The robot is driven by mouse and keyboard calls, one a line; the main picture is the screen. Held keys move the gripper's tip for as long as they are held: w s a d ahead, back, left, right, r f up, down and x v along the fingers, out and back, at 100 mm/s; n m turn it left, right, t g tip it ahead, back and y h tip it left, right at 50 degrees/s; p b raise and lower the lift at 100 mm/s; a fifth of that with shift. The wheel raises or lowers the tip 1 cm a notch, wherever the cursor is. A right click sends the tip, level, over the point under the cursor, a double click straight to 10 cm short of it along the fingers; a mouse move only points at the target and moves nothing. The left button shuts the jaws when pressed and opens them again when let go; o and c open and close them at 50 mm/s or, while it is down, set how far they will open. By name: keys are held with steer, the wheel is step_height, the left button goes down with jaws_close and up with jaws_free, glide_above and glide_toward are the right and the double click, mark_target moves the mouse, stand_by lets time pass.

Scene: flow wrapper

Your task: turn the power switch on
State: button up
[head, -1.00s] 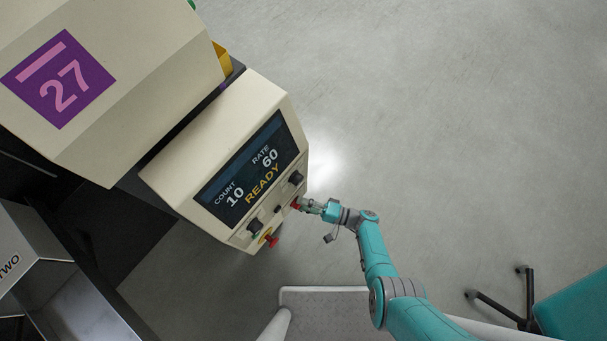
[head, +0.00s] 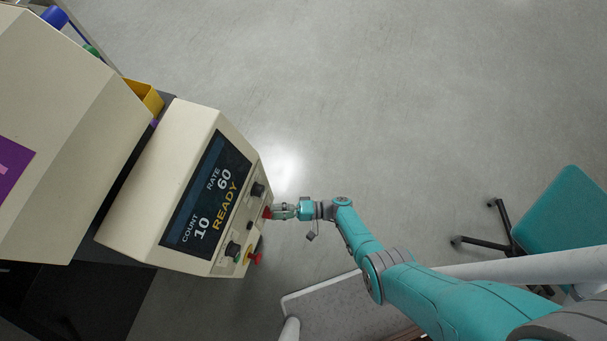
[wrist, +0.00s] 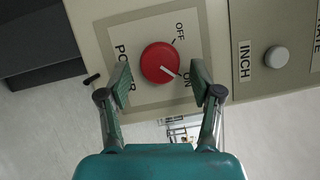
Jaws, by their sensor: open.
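The power switch (wrist: 160,63) is a round red knob on a pale plate marked POWER, OFF and ON in the wrist view. Its white pointer line points toward the ON label. In the head view the red knob (head: 267,213) is small at the panel's edge, partly hidden by my gripper. My gripper (wrist: 160,82) is open, with one finger on each side of the knob; contact with it cannot be told. My gripper (head: 279,212) also shows in the head view, at the front of the control box (head: 150,185).
The display (head: 207,195) reads COUNT 10, RATE 60, READY. A grey INCH button (wrist: 277,57) lies right of the switch. A red emergency-type button (head: 256,258) and a green button (head: 237,259) are close by. A teal chair (head: 560,215) stands at right; open floor lies behind.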

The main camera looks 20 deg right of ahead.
steer(key=v, duration=1.1)
steer(key=shift+s+d+f, duration=0.1)
steer(key=shift+d, duration=0.05)
stand_by(0.3)
